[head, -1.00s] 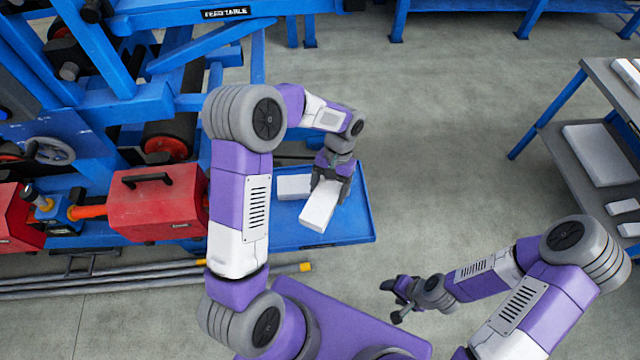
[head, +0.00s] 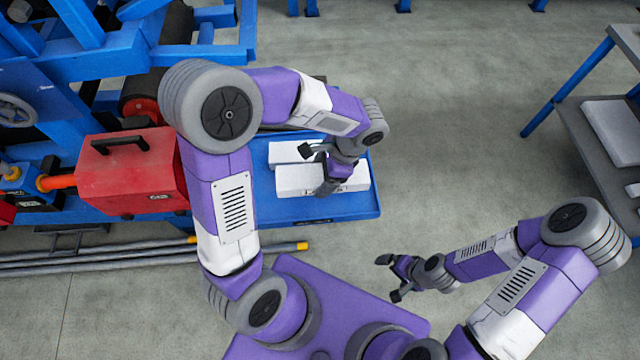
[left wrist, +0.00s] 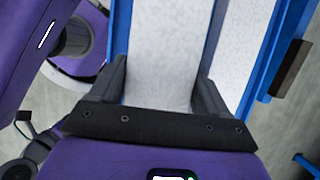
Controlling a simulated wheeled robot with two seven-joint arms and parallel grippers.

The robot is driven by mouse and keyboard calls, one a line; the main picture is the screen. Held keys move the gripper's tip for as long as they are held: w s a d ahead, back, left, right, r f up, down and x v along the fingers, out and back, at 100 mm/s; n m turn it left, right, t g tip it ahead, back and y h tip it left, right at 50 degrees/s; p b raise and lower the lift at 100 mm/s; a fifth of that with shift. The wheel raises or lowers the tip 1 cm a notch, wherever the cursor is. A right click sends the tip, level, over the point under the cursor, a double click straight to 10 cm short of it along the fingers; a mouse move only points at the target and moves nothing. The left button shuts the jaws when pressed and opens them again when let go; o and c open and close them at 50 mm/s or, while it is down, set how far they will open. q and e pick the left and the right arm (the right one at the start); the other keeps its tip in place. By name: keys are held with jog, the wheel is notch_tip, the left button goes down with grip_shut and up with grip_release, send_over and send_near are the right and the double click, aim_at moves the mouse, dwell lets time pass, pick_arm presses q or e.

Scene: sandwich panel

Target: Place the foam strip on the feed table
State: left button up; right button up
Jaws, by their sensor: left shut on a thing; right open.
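A white foam strip (head: 350,178) is between the fingers of my left gripper (head: 320,172), which is shut on it. In the left wrist view the held strip (left wrist: 162,55) runs away between both fingers (left wrist: 165,92). The strip is over the blue feed table tray (head: 290,213), roughly in line with its front edge. Whether it touches the tray surface I cannot tell. A second white strip (head: 285,153) lies just behind it, and shows beside it in the left wrist view (left wrist: 240,55). My right gripper (head: 393,277) is open and empty above the floor.
A red box with a handle (head: 130,178) and the blue machine frame (head: 215,55) stand left of the tray. Metal bars with yellow ends (head: 300,246) lie in front. A grey shelf rack (head: 580,140) with white panels is at right. The floor between is clear.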

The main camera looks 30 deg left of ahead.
pick_arm(q)
jog(key=shift+f+b, duration=0.8)
jog(key=shift+f, duration=1.85)
jog(key=shift+f, duration=0.2)
jog(key=o, duration=1)
